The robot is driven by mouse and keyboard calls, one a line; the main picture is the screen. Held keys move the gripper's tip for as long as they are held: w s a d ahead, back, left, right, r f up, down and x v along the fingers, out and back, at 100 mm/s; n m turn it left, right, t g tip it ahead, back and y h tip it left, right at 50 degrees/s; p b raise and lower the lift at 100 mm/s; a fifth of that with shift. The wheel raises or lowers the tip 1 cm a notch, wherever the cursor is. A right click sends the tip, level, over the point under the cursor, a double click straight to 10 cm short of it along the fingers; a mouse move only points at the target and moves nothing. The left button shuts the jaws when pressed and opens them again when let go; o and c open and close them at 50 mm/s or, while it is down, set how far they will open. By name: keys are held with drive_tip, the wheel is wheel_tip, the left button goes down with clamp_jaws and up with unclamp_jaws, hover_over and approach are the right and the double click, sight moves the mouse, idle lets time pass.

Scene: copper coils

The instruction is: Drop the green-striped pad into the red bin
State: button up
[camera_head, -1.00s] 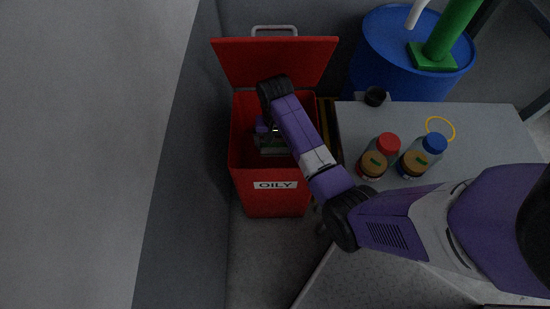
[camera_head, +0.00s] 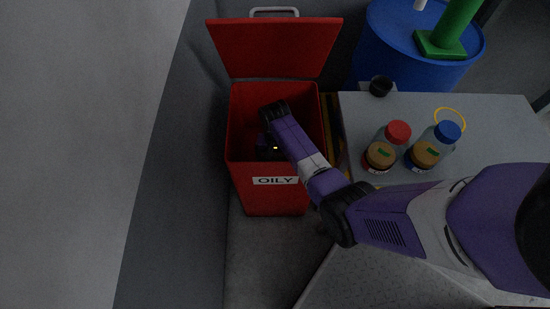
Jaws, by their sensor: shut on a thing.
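The red bin (camera_head: 247,188) stands open at the left of the table, its lid (camera_head: 275,50) tilted up at the back and an "OILY" label on its front. My gripper (camera_head: 270,150) is down inside the bin's mouth, below the rim, mostly dark and partly covered by my wrist. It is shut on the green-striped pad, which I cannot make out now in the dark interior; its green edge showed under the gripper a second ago.
A blue drum (camera_head: 400,50) stands behind. A wall is close on the bin's left.

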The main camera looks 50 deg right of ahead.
sight(275, 159)
drive_tip(key=shift+f, duration=0.4)
drive_tip(key=shift+f+b, duration=0.15)
drive_tip(key=shift+b, duration=0.2)
drive_tip(key=o, duration=1.1)
drive_tip(key=shift+c, duration=0.2)
wheel_tip(275, 159, up, 13)
drive_tip(key=p, duration=0.5)
